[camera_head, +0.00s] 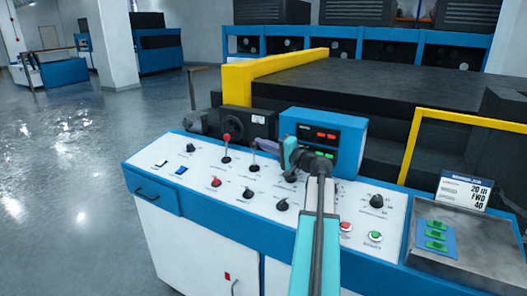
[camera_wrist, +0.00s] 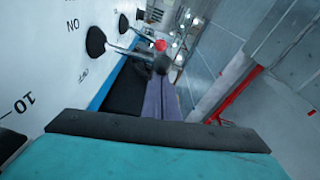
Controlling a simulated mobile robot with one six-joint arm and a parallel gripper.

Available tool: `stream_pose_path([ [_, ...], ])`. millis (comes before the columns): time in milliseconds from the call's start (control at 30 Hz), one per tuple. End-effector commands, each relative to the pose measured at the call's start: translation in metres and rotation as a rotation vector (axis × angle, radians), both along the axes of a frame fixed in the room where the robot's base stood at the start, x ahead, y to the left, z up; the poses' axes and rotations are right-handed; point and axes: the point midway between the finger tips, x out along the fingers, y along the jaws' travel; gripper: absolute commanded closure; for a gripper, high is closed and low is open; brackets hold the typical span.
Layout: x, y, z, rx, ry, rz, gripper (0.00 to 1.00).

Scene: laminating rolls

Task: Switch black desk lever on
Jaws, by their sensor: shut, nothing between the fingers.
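The black desk lever (camera_head: 254,143) stands on the white top of the control desk, to the right of a red-knobbed lever (camera_head: 226,137). In the wrist view the black knob (camera_wrist: 162,64) is right at the tips of my purple fingers, with the red knob (camera_wrist: 160,45) just beyond it. My gripper (camera_head: 260,146) is shut and empty, reaching low over the desk from the right; it also shows in the wrist view (camera_wrist: 164,85). I cannot tell whether the fingertips touch the black knob. Part of the lever's shaft shows toward its round black base (camera_wrist: 95,42).
A blue display box (camera_head: 322,140) stands behind my wrist. Several knobs and buttons, among them a black dial (camera_head: 376,200) and a green button (camera_head: 375,236), cover the desk. A yellow rail (camera_head: 460,118) and a metal tray (camera_head: 462,258) are at right. Open floor lies left.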

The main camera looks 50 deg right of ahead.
Motion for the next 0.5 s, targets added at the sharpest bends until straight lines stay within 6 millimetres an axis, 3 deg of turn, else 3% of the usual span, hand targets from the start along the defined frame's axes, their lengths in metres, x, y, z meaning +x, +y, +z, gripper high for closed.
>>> stream_pose_path([
  [500,-0.005,0.022,-0.001,-0.174,-0.043,0.002,1.00],
])
